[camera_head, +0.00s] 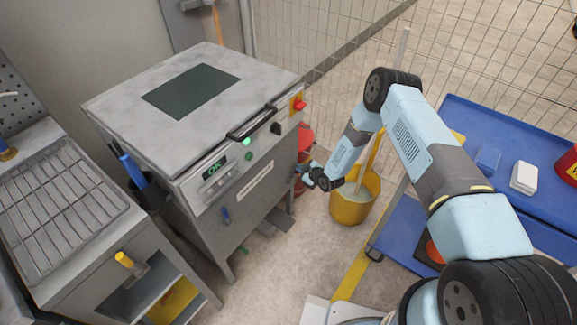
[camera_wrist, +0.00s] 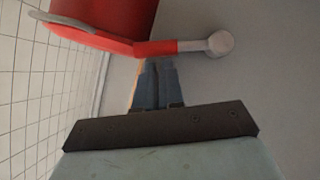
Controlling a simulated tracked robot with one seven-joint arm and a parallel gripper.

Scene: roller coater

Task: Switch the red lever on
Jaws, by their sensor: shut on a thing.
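The red lever (camera_wrist: 157,48) shows in the wrist view as a short red bar running from a round grey pivot (camera_wrist: 220,43) on a grey panel. My gripper (camera_wrist: 158,64) has its two dark fingers close together at the lever, shut on it. The fingertips' far ends are hard to make out against the bar. In the head view my gripper (camera_head: 300,177) is at the right side of the grey machine (camera_head: 245,200), low beside its front corner. The lever cannot be made out there.
A red container (camera_head: 305,138) stands behind my gripper. A yellow bucket (camera_head: 352,203) with a stick stands close to its right. A blue cart (camera_head: 470,120) is further right. The floor in front of the machine is partly clear.

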